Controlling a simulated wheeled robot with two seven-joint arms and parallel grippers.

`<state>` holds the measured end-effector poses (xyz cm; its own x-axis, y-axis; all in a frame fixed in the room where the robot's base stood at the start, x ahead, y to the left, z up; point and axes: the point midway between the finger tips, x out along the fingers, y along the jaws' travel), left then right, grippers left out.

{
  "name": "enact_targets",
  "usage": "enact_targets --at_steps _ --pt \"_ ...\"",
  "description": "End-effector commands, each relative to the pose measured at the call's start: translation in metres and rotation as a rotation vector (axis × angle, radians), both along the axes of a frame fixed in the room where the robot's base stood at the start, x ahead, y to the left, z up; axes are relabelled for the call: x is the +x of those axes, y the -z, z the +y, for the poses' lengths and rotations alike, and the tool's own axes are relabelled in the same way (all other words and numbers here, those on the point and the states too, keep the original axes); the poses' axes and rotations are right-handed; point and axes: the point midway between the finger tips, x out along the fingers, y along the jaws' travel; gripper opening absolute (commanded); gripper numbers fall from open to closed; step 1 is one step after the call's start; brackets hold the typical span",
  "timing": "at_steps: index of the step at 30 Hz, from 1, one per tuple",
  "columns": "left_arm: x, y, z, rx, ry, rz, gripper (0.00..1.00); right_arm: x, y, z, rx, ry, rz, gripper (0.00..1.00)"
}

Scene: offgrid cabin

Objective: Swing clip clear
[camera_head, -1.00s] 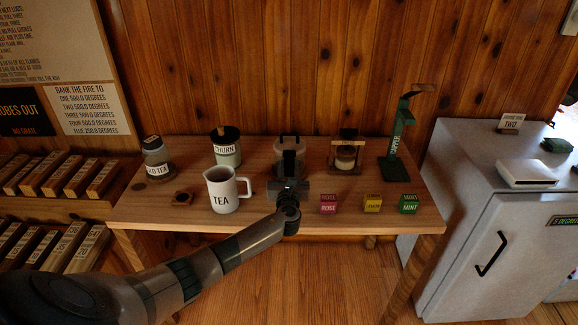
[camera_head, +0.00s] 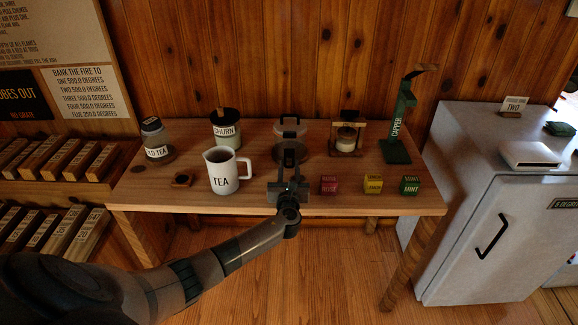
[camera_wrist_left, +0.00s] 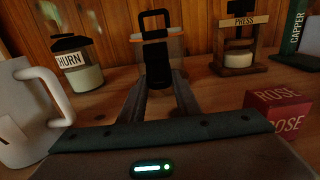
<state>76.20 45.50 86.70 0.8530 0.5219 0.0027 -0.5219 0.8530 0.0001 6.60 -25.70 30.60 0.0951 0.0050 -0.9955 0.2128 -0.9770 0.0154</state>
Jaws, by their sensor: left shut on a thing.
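A clear glass jar (camera_head: 291,153) with a dark clip stands at the middle of the wooden table. In the left wrist view its orange rim (camera_wrist_left: 176,42) shows behind the black clip (camera_wrist_left: 158,66), which has an open loop at its top. My left gripper (camera_head: 288,180) is in front of the jar, over the table's front part. Its two fingers are shut on the clip, which stands upright between the fingertips (camera_wrist_left: 160,88). The clip and my gripper hide part of the jar. My right gripper is not in view.
ROSE (camera_head: 328,186), yellow and MINT (camera_head: 410,186) boxes stand to the right. A press (camera_head: 346,138) and green capper (camera_head: 399,130) are behind them.

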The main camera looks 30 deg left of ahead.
Motion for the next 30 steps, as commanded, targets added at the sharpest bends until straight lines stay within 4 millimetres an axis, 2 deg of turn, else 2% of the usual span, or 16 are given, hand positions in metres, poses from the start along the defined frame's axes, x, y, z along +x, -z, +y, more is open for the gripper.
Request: enact_targets --at_steps 1,14,15,16,17,30 --pt "-0.0015 0.0074 0.0002 -0.004 0.0 0.009 0.0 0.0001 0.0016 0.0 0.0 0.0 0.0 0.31" --pt "-0.0009 0.0064 0.001 -0.004 -0.001 0.007 0.0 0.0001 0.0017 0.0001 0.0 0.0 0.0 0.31" --pt "-0.0009 0.0062 0.0011 -0.003 -0.001 0.006 0.31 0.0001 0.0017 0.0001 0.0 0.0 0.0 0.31" --pt "-0.0008 0.0059 0.001 -0.003 -0.001 0.006 0.39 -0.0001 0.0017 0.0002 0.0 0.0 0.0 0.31" --pt "-0.0008 0.0056 0.001 -0.002 -0.001 0.006 0.42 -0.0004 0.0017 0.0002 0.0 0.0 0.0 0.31" --pt "-0.0032 0.0025 -0.0011 -0.001 -0.001 0.001 0.42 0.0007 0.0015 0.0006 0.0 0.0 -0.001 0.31"
